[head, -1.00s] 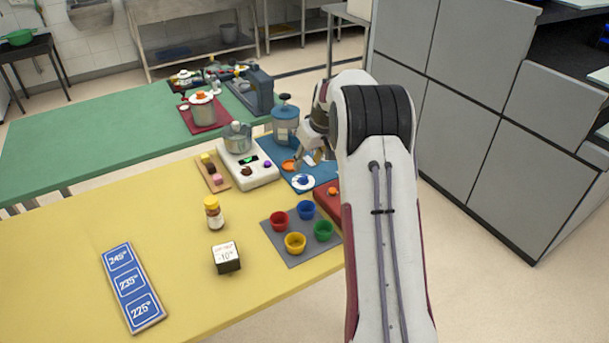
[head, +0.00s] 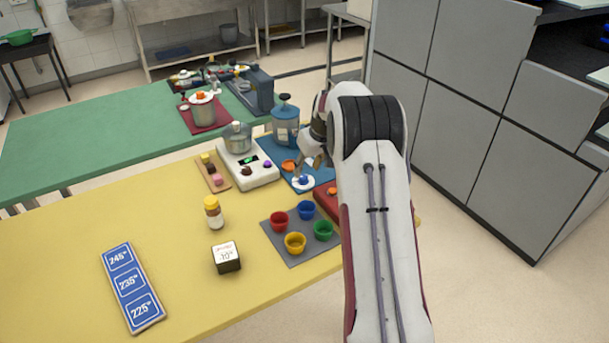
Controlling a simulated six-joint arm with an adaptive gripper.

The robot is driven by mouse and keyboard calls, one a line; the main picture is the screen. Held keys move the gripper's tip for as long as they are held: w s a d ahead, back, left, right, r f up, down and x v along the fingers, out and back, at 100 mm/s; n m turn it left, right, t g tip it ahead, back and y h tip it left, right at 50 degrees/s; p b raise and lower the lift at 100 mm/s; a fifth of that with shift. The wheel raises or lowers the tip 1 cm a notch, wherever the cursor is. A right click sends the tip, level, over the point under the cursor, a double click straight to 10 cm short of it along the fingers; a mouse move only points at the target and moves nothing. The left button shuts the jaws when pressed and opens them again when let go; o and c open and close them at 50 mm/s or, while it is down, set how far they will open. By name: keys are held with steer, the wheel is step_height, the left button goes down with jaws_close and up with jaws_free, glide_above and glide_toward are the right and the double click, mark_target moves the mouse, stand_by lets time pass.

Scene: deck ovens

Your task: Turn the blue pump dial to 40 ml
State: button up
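The blue pump (head: 286,124), a blue cylinder with a dark knob on top, stands at the back of a blue mat (head: 322,175). In front of it on the mat is a white ring with a blue centre, which looks like the dial (head: 303,183). Its markings are too small to read. An orange round piece (head: 289,165) lies between pump and ring. My gripper (head: 308,168) points down just behind and above the ring, its fingertips very near the blue centre. I cannot tell whether they touch it. My arm hides part of the mat's right side.
Left of the mat is a white device (head: 248,172) with a metal pot (head: 237,137). In front, a grey mat (head: 274,238) holds several coloured cups. A red box (head: 327,203) sits close beside my arm.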

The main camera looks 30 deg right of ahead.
mark_target(304, 177)
steer(key=shift+x, duration=2.6)
steer(key=c, duration=1.1)
